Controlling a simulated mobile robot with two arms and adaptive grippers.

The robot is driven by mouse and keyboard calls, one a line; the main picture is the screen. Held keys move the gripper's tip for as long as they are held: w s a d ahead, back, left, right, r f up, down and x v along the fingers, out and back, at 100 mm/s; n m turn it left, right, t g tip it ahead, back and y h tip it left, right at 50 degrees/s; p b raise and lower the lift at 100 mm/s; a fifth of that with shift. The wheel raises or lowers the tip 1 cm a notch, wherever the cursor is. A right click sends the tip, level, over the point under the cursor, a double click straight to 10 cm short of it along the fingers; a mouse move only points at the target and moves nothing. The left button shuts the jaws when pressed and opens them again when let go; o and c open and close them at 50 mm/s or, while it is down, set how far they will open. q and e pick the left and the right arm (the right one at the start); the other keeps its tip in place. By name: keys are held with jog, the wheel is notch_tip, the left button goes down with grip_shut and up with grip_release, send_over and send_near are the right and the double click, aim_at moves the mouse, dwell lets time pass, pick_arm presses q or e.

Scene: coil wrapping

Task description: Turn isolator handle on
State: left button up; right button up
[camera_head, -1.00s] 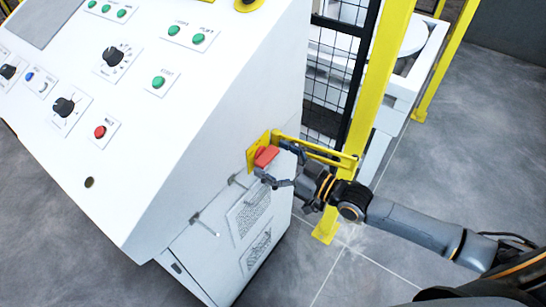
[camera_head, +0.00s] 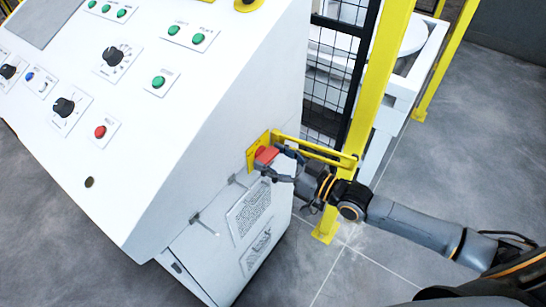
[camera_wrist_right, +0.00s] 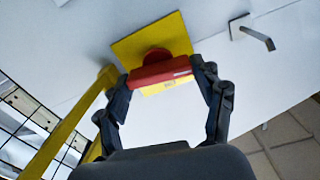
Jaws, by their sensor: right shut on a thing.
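The isolator handle (camera_head: 266,155) is a red grip on a yellow plate (camera_head: 252,160) on the side of the white cabinet. In the right wrist view the red handle (camera_wrist_right: 160,73) stands out from the yellow plate (camera_wrist_right: 152,40), its long side running across between the fingers. My right gripper (camera_head: 274,164) is shut on the handle, one finger at each end, as the right wrist view also shows (camera_wrist_right: 158,82). My left gripper is not in view.
The white control cabinet (camera_head: 150,130) carries green buttons, black knobs and a red button. A yellow bar (camera_head: 315,149) runs beside the handle toward a yellow post (camera_head: 375,90) and black mesh fence. A metal latch (camera_wrist_right: 255,32) sticks out near the plate. Grey floor is clear at right.

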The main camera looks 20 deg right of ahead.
jog(key=m, duration=0.4)
jog(key=shift+w+d, duration=0.1)
jog(key=m, duration=0.4)
jog(key=shift+f+b, duration=0.1)
jog(key=shift+b, duration=0.25)
jog(key=m+b, duration=0.1)
jog(key=m, duration=0.3)
jog(key=shift+d+f+m, duration=0.1)
jog(key=shift+f+m, duration=0.05)
jog(key=shift+m, duration=0.15)
jog(key=shift+m+b, duration=0.7)
jog(key=shift+m, duration=1.1)
jog(key=o, duration=1.2)
jog(key=shift+c, duration=0.2)
